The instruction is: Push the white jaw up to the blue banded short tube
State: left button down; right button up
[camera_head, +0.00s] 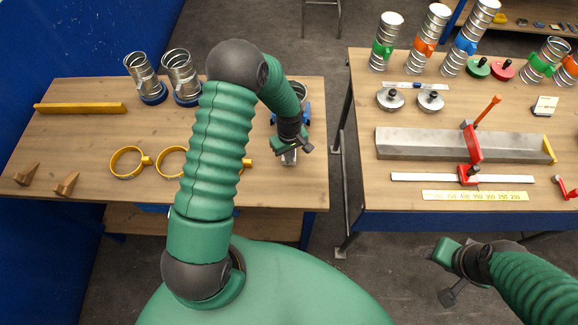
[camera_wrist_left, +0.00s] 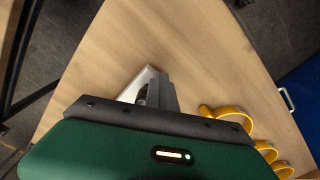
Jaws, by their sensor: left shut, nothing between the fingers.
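A short silver tube (camera_head: 297,90) with blue around its lower part stands at the right end of the left table, partly hidden behind my left arm. My left gripper (camera_head: 289,158) is low over the table, on the near side of that tube.
Two other short tubes with blue bases (camera_head: 152,97) stand at the back of the left table (camera_head: 80,130). Yellow rings (camera_head: 128,163) and a yellow bar (camera_head: 80,108) lie there. The right table holds tubes, a metal beam (camera_head: 420,144) and red clamps (camera_head: 468,174). A gap separates the tables.

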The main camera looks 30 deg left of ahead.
pick_arm(q)
jog(key=shift+a, duration=0.1)
jog(key=shift+s+d, duration=0.3)
jog(key=shift+s, duration=0.2)
jog(key=shift+s+d, duration=0.3)
jog(key=shift+s, duration=0.2)
notch_tip(320, 180, up, 9)
jog(key=p, duration=0.7)
jog(key=s+d+f+m+t+b, duration=0.1)
jog(key=s+d+m+b, duration=0.7)
jog(key=b, duration=1)
jog(key=shift+s+f+m+t, duration=0.4)
jog(key=shift+s+m+t, duration=0.6)
jog(key=shift+m, duration=1.2)
